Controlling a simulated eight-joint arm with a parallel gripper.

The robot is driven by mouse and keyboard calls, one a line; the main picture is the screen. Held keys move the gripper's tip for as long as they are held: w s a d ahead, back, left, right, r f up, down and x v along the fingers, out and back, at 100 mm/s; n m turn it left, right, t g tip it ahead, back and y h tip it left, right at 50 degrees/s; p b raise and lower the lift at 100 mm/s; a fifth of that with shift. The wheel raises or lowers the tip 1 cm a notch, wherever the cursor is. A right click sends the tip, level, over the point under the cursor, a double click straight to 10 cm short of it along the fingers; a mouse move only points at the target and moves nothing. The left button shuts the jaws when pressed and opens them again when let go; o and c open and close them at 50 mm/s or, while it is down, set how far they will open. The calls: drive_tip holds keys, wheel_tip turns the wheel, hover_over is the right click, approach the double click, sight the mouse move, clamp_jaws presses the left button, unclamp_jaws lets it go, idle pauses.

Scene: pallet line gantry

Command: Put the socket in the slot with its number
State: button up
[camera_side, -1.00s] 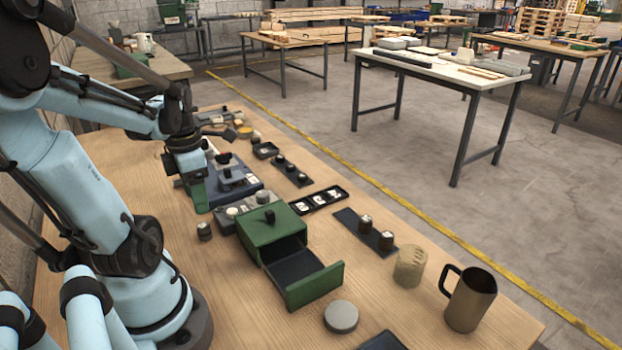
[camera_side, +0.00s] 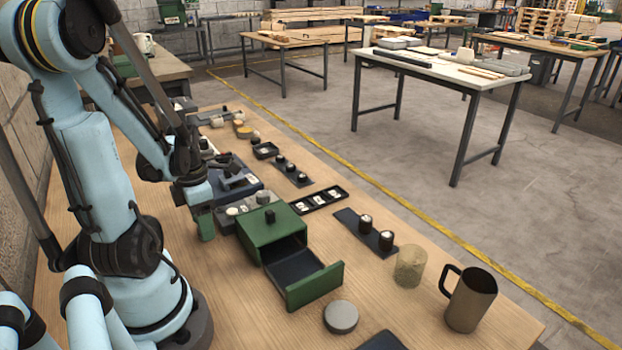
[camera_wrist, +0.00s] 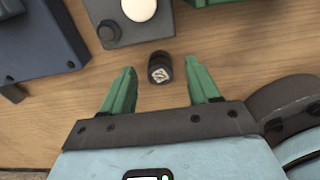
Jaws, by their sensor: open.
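A small dark socket (camera_wrist: 160,68) stands on the wooden table in the wrist view, with a pale number mark on top that I cannot read surely. My gripper (camera_wrist: 161,74) is open, its green fingers on either side of the socket, near the fingertips; I cannot tell their height above the table. In the side view my gripper (camera_side: 206,228) hides the socket. A black tray with slots and white number labels (camera_side: 318,200) lies beyond the green drawer box; its digits are too small to read.
The green drawer box (camera_side: 270,232) has its drawer open. A grey box with a white button (camera_wrist: 128,18) is close beyond the socket. A dark strip (camera_side: 347,218) holds two sockets. A glass (camera_side: 410,266), a mug (camera_side: 470,300) and a grey disc (camera_side: 341,316) stand at right.

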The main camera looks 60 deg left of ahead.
drive_tip(key=shift+f, duration=0.4)
clamp_jaws()
drive_tip(key=shift+r, duration=0.2)
